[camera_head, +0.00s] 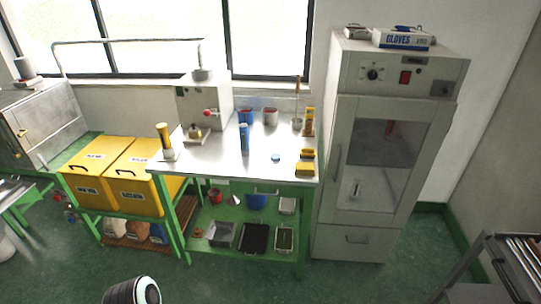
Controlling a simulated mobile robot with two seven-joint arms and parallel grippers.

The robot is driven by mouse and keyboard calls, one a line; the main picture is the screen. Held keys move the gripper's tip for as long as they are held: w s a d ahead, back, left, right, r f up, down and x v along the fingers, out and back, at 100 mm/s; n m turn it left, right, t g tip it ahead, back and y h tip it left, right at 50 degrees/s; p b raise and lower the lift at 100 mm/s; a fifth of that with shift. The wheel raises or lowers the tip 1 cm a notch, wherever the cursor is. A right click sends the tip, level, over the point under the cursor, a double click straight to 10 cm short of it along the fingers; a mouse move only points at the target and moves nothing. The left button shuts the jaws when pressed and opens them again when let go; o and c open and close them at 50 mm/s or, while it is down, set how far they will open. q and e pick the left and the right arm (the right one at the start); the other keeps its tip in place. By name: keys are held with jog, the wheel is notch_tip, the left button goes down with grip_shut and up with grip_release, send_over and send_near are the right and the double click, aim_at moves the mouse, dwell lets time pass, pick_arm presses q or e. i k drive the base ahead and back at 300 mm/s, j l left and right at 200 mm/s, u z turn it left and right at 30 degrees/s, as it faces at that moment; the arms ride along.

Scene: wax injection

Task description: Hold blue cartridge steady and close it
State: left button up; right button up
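The blue cartridge (244,139) stands upright near the middle of the metal-topped workbench (220,164). A small flat blue disc (275,157), which looks like a cap, lies on the bench to the right of it, apart from it. The top of the cartridge is too small to tell whether it is open or closed. Neither of my grippers shows in the head view, and nothing is touching the cartridge.
A yellow cartridge (163,136) stands at the bench's left edge. Yellow blocks (304,168) lie at the right edge. Cups (270,117) and a small machine (204,105) are at the back. Yellow bins (133,168) stand left, a grey oven cabinet (372,225) right.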

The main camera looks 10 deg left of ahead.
aim_at(243, 127)
jog(key=i+j+z, duration=0.1)
jog(key=z, duration=0.3)
jog(key=i+j+z, duration=0.1)
jog(key=j+z, duration=0.45)
jog(key=z, duration=0.25)
jog(key=i+j+z, duration=0.1)
jog(key=j+z, duration=0.3)
jog(key=j, duration=2.1)
jog(key=k+z, duration=0.05)
